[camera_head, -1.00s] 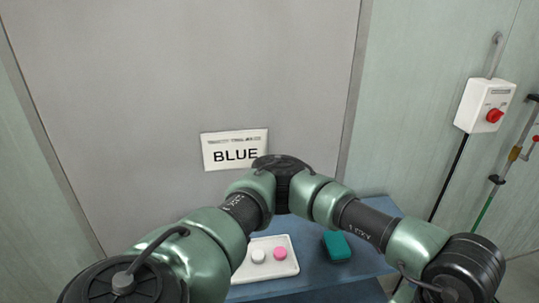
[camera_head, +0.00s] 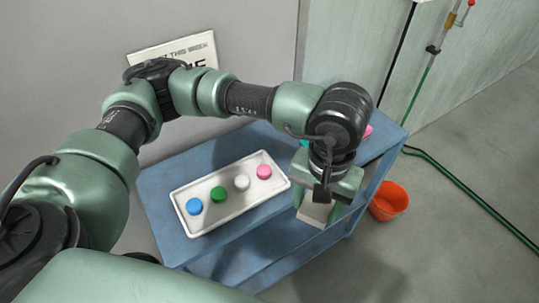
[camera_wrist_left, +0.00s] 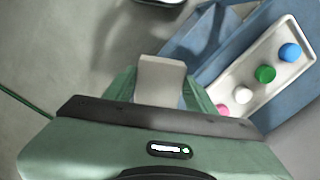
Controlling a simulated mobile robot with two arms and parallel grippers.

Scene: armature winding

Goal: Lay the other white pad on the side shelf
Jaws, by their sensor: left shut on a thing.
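My left gripper (camera_head: 325,200) is shut on a white pad (camera_head: 316,214) at the right front of the blue side shelf (camera_head: 163,212). In the left wrist view the pad (camera_wrist_left: 162,78) stands out between the green fingers of the gripper (camera_wrist_left: 164,92). The pad is apparently held above or just off the shelf's front edge; I cannot tell whether it touches. A sign (camera_head: 190,50), partly hidden by my arm, is on the grey panel behind. My right gripper is out of view.
A white tray (camera_head: 229,213) on the shelf holds blue (camera_head: 194,206), green (camera_head: 218,194), white (camera_head: 241,181) and pink (camera_head: 264,172) round pieces. A teal thing and a pink thing (camera_head: 368,131) show partly behind my wrist. An orange bucket (camera_head: 389,202) and green hose (camera_head: 470,183) are on the floor.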

